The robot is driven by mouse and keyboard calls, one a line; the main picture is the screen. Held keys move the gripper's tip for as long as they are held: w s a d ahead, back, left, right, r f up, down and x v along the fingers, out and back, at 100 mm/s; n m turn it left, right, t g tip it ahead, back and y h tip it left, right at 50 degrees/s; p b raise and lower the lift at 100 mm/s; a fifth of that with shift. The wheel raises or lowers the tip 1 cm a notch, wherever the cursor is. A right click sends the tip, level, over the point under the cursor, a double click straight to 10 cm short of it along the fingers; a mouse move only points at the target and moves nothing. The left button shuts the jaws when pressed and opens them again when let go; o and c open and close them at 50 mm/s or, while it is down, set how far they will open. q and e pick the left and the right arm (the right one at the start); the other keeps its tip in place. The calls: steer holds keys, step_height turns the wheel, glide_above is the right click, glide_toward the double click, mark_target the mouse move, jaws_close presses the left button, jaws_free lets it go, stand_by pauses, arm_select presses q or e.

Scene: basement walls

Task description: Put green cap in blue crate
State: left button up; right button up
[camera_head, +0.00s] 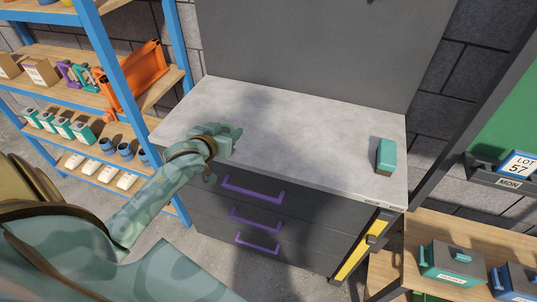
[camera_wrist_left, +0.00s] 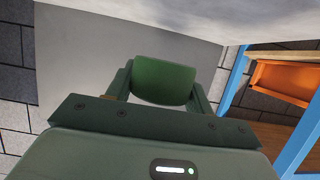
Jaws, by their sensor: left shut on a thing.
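My left gripper (camera_head: 228,140) is over the left part of the grey worktop (camera_head: 300,130), shut on the green cap. In the left wrist view the green cap (camera_wrist_left: 163,82) sits between the two fingers. In the head view I cannot make out the cap apart from the gripper. A blue box (camera_head: 515,280) with a white label, cut off by the picture edge, stands at the lower right; I cannot tell whether it is the blue crate. My right gripper is not in view.
A teal block (camera_head: 386,156) stands at the worktop's right end. Below are drawers with purple handles (camera_head: 256,217). A blue-framed shelf (camera_head: 118,60) with an orange rack (camera_head: 135,78) is at left. A teal box (camera_head: 452,262) stands on the wooden bench at right. The worktop's middle is clear.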

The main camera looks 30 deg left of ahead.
arm_select(q)
steer(key=w+d+f+b, duration=0.2)
steer(key=w+d+f, duration=0.2)
steer(key=w+d, duration=0.15)
steer(key=b, duration=0.2)
glide_above(268, 157)
step_height(268, 157, down, 5)
steer(key=shift+s+a+r, duration=0.1)
steer(key=shift+a, duration=0.05)
steer(key=shift+f+b, duration=0.95)
steer(key=shift+f, duration=0.75)
steer(key=shift+f, duration=0.15)
steer(key=o, duration=1)
steer(key=shift+c, duration=0.2)
